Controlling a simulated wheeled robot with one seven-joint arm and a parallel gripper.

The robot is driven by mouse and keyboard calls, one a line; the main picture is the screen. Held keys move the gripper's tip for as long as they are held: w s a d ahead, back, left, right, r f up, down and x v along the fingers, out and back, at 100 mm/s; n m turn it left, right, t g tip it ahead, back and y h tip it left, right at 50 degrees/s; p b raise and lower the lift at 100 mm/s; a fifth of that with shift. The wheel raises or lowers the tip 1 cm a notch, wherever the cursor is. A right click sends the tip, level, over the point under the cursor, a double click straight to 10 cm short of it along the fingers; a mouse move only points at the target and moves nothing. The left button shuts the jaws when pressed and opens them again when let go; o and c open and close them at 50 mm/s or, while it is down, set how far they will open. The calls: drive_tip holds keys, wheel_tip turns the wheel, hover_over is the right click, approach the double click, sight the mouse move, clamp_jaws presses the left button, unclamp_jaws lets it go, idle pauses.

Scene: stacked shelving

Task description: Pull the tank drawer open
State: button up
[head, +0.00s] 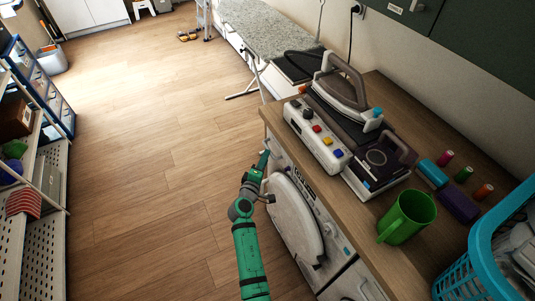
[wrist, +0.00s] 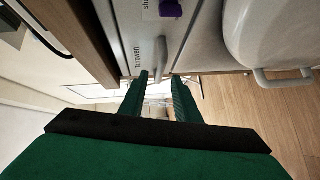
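The tank drawer's pale front (wrist: 133,45) fills the upper middle of the wrist view, with a small printed label that is hard to read. A grey upright bar handle (wrist: 161,50) stands out from it. My gripper (wrist: 160,77) has its two green fingers apart, with the handle's near end showing between their tips. I cannot tell whether either finger touches the handle. The drawer looks shut. In the head view my gripper (head: 264,160) is at the far upper corner of the white machine (head: 335,238) under the counter and hides much of the drawer.
The machine's round door (head: 292,217) is close to my arm; its grey handle (wrist: 285,78) sticks out in the wrist view. The wooden counter edge (head: 318,190) overhangs above, bearing an iron (head: 341,88) and a green mug (head: 407,217). The wooden floor (head: 160,150) to the left is clear.

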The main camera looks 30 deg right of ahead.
drive_tip(key=shift+x, duration=2.05)
drive_tip(key=shift+w, duration=0.1)
clamp_jaws()
